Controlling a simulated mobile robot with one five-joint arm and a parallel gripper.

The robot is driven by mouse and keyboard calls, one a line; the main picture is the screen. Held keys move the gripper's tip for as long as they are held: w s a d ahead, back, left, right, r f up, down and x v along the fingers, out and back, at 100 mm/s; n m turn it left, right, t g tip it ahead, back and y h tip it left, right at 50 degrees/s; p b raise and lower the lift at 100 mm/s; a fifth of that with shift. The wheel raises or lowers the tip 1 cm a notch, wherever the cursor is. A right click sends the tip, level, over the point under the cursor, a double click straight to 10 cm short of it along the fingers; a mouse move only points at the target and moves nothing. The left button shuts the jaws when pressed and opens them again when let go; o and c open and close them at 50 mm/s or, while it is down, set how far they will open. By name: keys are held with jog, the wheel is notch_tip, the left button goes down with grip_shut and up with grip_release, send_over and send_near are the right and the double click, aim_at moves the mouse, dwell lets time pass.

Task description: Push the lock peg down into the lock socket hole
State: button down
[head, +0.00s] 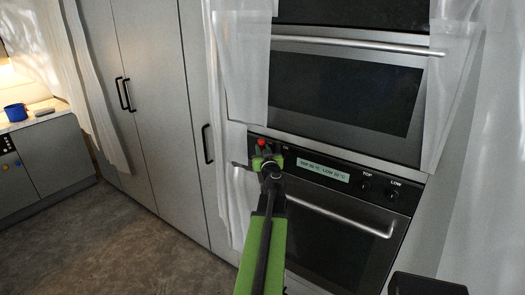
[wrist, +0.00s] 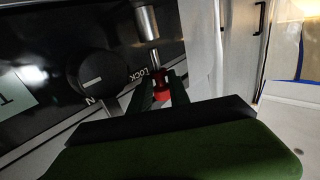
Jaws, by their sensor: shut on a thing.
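The lock peg's red head (head: 262,142) shows just above my gripper (head: 267,160) at the left end of the oven's control panel. In the wrist view the red head (wrist: 161,92) sits between the two dark fingers of my gripper (wrist: 159,95), which is shut on it. A thin metal shaft (wrist: 155,58) lines up with the red head. A wider metal cylinder (wrist: 148,22) lies beyond the shaft in the same line. The word LOCK is printed beside the shaft. The socket hole itself is not visible, and I cannot tell how deep the peg sits.
The black control panel has a lit display (head: 323,169) and knobs at its right. A dark round knob (wrist: 92,78) is close to my gripper in the wrist view. An oven handle (head: 340,213) runs below the panel. Translucent sheets (head: 240,65) hang beside the ovens.

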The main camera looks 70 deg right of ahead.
jog(key=shift+f+b, duration=0.65)
jog(key=shift+f, duration=0.1)
jog(key=c, duration=1.1)
grip_release()
jog(key=shift+r, duration=0.1)
jog(key=shift+c, duration=0.2)
jog(key=shift+a, duration=0.1)
